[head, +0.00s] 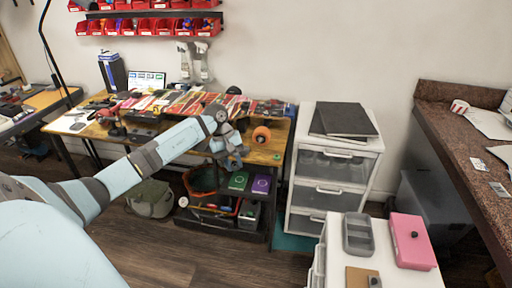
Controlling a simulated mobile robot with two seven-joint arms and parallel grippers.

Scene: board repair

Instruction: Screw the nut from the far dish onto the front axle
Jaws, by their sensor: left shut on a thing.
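My left gripper (234,163) reaches over the front edge of the workbench in the head view. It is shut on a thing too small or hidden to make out. An orange wheel (261,135) shows just right of and above it, at the bench's right end; I cannot tell whether they touch. The axle and nut are too small to make out. A grey dish-like tray (358,247) with a divider stands on the white cabinet at lower right, well away from the gripper; its contents are not clear. My right gripper is out of view.
The workbench (262,155) is crowded with tools at the back. Below it stand an open bin and green and purple boxes (261,184). A white drawer unit (333,165) stands right of the bench. A pink box (412,241) sits beside the grey tray. Floor in front is clear.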

